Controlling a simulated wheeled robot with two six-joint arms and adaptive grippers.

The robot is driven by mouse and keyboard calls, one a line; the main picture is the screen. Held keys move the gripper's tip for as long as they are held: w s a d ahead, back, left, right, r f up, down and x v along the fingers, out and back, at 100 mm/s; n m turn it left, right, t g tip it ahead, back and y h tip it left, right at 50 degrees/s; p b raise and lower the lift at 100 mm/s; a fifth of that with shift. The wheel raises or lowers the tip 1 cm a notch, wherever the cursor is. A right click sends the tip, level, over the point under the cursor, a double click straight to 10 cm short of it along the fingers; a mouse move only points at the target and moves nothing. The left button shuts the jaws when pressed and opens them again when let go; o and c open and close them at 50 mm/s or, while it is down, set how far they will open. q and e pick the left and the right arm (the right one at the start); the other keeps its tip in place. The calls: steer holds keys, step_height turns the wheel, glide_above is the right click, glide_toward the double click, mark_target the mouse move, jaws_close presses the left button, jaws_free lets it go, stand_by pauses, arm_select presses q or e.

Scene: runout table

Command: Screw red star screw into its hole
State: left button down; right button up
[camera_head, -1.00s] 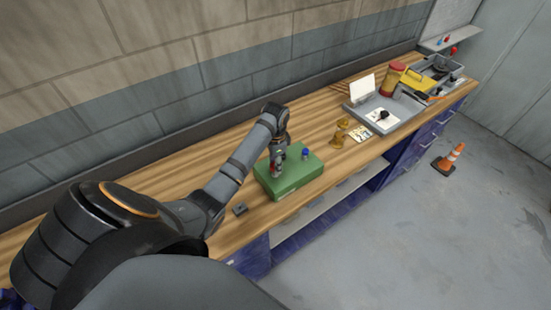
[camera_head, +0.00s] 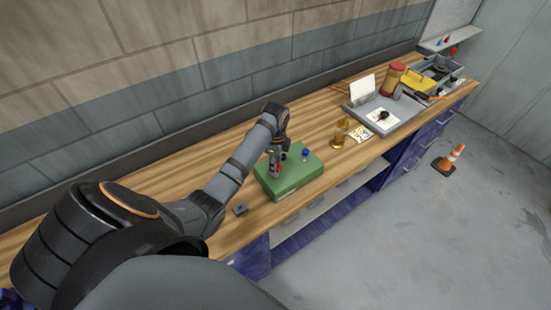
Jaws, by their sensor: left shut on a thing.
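A green box (camera_head: 298,183) lies on the wooden workbench. My left gripper (camera_head: 275,172) points down over the left part of its top. It is shut on the red star screw (camera_head: 278,169), of which only a little red shows between the fingers. The hole under it is hidden by the gripper, and I cannot tell whether the screw touches the box. A blue screw head (camera_head: 305,153) stands on the right part of the box top. My right gripper is not in view.
A small grey block (camera_head: 240,209) lies left of the box near the front edge. Brass-coloured pieces (camera_head: 338,139) and a printed card (camera_head: 362,134) lie to the right. Beyond them is a grey tray (camera_head: 398,116).

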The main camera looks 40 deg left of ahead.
arm_select(q)
steer(key=shift+m, duration=0.8)
steer(key=m, duration=0.3)
steer(key=shift+m, duration=0.9)
steer(key=shift+m, duration=0.7)
steer(key=m, duration=0.3)
steer(key=m, duration=0.4)
steer(key=shift+m, duration=0.3)
